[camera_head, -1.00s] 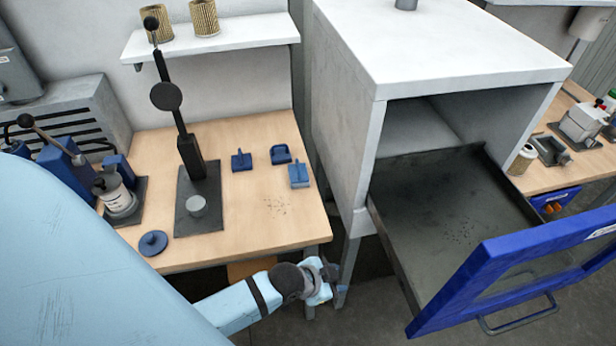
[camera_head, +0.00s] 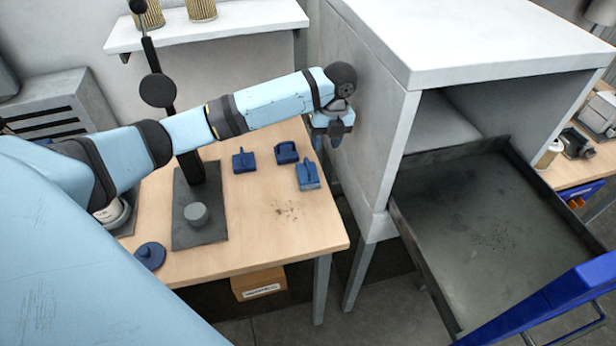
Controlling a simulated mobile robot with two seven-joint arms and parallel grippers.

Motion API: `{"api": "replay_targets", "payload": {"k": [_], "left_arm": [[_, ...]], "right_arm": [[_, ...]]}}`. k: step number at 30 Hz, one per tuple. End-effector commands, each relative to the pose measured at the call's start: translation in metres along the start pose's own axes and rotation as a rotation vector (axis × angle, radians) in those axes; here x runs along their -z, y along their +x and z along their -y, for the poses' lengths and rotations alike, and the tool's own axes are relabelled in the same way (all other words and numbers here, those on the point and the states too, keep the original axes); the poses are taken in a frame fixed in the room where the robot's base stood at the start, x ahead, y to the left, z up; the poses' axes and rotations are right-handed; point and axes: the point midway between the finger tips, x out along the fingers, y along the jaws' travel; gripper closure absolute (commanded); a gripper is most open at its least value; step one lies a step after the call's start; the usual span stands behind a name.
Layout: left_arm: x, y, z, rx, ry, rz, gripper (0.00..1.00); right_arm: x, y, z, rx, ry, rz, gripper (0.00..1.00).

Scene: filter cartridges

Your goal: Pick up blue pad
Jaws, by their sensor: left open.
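A round blue disc with a knob (camera_head: 150,255) lies at the table's front left. I cannot tell for sure which is the blue pad. My left gripper (camera_head: 336,140) points down, open, above and beyond the table's right edge, close to the grey cabinet. It is apart from the blue pieces, and nothing shows in it. My right gripper is not in view.
A black lever press on a dark base plate (camera_head: 213,236) stands on the table (camera_head: 270,240). The table's front right is clear.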

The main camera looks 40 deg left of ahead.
Motion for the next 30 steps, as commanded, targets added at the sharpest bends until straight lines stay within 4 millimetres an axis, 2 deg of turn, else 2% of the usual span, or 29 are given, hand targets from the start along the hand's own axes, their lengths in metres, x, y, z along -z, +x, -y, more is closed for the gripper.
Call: {"api": "replay_targets", "payload": {"k": [3, 7, 18, 26, 30], "left_arm": [[-0.017, -0.016, -0.008, -0.042, 0.048, 0.004, 0.59], [-0.023, -0.015, -0.012, -0.063, 0.070, -0.001, 0.59], [-0.022, 0.052, -0.016, -0.062, 0.071, -0.002, 0.59], [-0.023, 0.071, -0.017, -0.062, 0.071, -0.001, 0.59], [-0.024, 0.092, -0.020, -0.062, 0.070, -0.002, 0.59]], "right_arm": [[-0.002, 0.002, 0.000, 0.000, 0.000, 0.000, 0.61], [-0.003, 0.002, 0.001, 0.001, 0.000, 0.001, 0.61], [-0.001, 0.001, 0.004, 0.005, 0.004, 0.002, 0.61], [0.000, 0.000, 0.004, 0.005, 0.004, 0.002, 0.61], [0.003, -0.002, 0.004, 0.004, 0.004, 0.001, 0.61]]}}
